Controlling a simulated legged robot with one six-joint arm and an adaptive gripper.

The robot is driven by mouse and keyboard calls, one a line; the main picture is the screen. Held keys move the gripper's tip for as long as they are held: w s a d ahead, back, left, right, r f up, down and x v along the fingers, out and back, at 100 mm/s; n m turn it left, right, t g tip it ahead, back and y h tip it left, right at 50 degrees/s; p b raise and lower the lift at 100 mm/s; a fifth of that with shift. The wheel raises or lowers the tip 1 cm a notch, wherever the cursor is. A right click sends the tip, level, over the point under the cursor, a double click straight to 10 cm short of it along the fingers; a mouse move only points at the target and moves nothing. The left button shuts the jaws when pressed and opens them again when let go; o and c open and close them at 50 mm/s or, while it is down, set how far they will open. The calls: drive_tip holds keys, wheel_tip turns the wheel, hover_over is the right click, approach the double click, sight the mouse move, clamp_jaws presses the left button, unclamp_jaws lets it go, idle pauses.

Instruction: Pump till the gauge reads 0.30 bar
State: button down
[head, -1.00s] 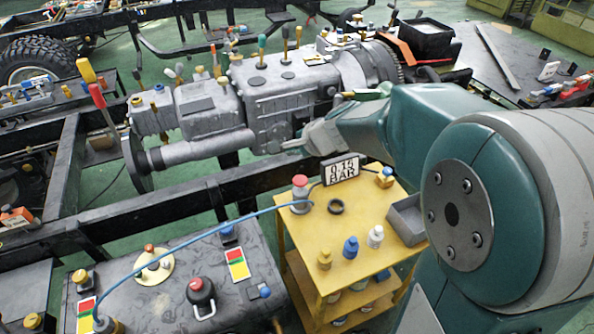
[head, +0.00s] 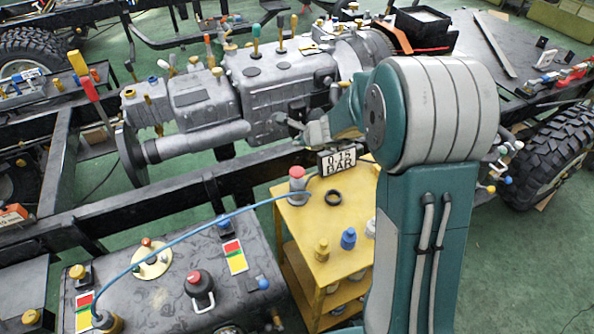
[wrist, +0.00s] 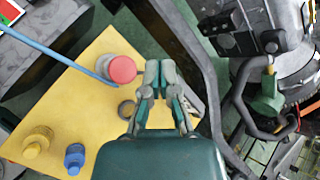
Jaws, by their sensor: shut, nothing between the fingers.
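The pump, a grey cylinder with a red top (head: 298,172), stands on the yellow cart (head: 318,228) and joins a blue hose (head: 200,222). The gauge display (head: 339,161), a white plate beside the pump, appears to read 0.15 BAR; its last digit is blurry. My gripper (head: 284,121) is above and behind the pump, shut and empty. In the wrist view, the fingertips (wrist: 160,65) lie just right of the red pump top (wrist: 122,69) and seem apart from it. My arm hides part of the cart's right side.
A dark ring (head: 333,197), a yellow bottle (head: 321,250) and a blue bottle (head: 348,239) are on the cart. The dark tank (head: 150,300) is at left. A grey gearbox (head: 270,85) and black chassis rail (head: 180,200) lie behind.

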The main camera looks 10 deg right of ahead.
sight(298, 171)
drive_tip(key=shift+f, duration=4.4)
drive_tip(key=shift+f, duration=0.2)
drive_tip(key=shift+f, duration=0.15)
drive_tip(key=shift+f, duration=1.2)
drive_tip(key=shift+r, duration=1.6)
drive_tip(key=shift+r, duration=2.55)
